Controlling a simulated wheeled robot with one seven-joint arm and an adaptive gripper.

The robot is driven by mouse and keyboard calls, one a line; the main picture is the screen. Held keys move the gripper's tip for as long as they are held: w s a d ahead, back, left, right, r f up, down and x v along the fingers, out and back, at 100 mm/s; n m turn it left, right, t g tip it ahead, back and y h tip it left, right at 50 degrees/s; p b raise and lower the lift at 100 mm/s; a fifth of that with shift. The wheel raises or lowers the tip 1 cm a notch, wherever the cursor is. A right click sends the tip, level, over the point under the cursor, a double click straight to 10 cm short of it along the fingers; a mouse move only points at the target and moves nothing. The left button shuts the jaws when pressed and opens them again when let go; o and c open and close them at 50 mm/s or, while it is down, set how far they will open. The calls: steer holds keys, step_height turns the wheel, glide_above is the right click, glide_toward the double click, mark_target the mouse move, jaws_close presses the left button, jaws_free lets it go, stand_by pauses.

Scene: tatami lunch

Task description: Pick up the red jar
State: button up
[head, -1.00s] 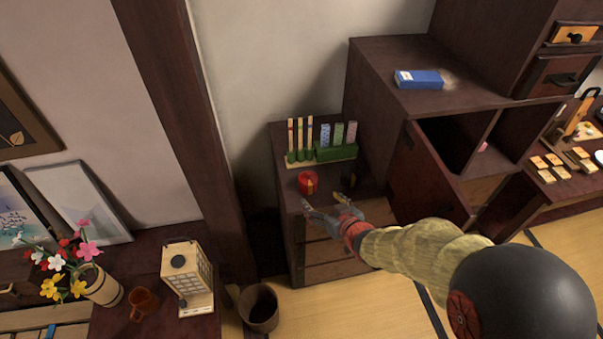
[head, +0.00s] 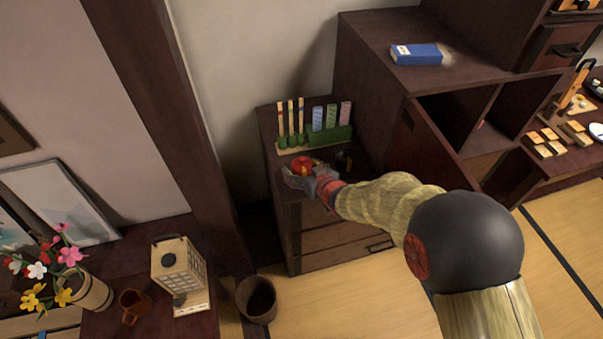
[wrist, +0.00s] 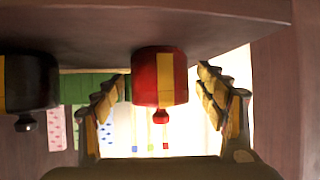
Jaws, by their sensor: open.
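The red jar (head: 301,164) stands on top of the small dark cabinet (head: 290,188), near its front left. In the wrist view the red jar (wrist: 158,80) has a yellow stripe and a small red knob, and it appears between my two fingers. My gripper (head: 303,176) is at the jar, its fingers open on either side. In the wrist view a gap shows between my gripper (wrist: 160,105) and the jar on both sides, so the fingers do not look closed on it. In the head view my gripper hides the lower part of the jar.
A black jar (wrist: 28,85) with a yellow band stands close beside the red one, also seen in the head view (head: 344,160). A green rack (head: 332,136) with patterned sticks stands behind. The open-doored tall cabinet (head: 375,75) rises at right. A bin (head: 257,300) stands on the floor.

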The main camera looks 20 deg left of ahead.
steer(key=shift+w, duration=0.1)
steer(key=shift+c, duration=1.2)
steer(key=c, duration=1.1)
steer(key=shift+c, duration=0.3)
